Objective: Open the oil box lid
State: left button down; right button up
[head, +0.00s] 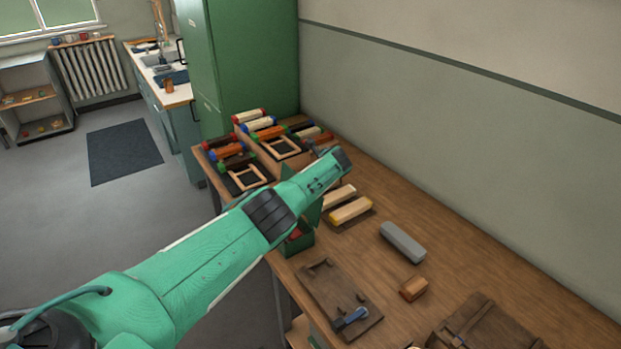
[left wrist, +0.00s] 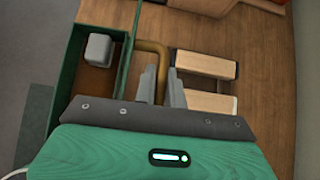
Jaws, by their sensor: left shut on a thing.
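The green oil box (head: 302,243) stands at the table's near left edge, partly behind my left arm. In the left wrist view its open inside (left wrist: 97,77) shows a grey block on a brown floor. The green lid (head: 313,212) stands up from the box, swung off the opening; in the left wrist view the lid (left wrist: 130,50) looks like a thin panel seen nearly edge-on. A brass-coloured handle (left wrist: 152,46) juts from it. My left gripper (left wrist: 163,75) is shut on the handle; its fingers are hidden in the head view. My right gripper is out of view.
Two pale wooden-backed blocks (head: 350,210) lie right of the box. A grey block (head: 402,242), a small brown block (head: 413,288) and a wooden jig board (head: 335,300) lie nearer. Racks of coloured rollers (head: 260,131) stand behind. The table's right side has clear room.

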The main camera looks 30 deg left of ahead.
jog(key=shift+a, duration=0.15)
pick_arm(q)
jog(key=c, duration=1.7)
grip_release()
jog(key=shift+a, duration=0.1)
jog(key=shift+c, duration=0.2)
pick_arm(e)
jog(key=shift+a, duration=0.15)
pick_arm(q)
jog(key=p+v, duration=0.2)
jog(key=shift+s+r+p, duration=0.1)
jog(key=shift+r+p, duration=0.25)
jog(key=shift+p, duration=0.05)
jog(key=shift+s+d+r, duration=0.15)
jog(key=shift+s+d, duration=0.05)
jog(key=shift+d, duration=0.25)
jog(key=v, duration=1)
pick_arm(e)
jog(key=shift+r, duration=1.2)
pick_arm(q)
jog(key=shift+s+d, duration=0.1)
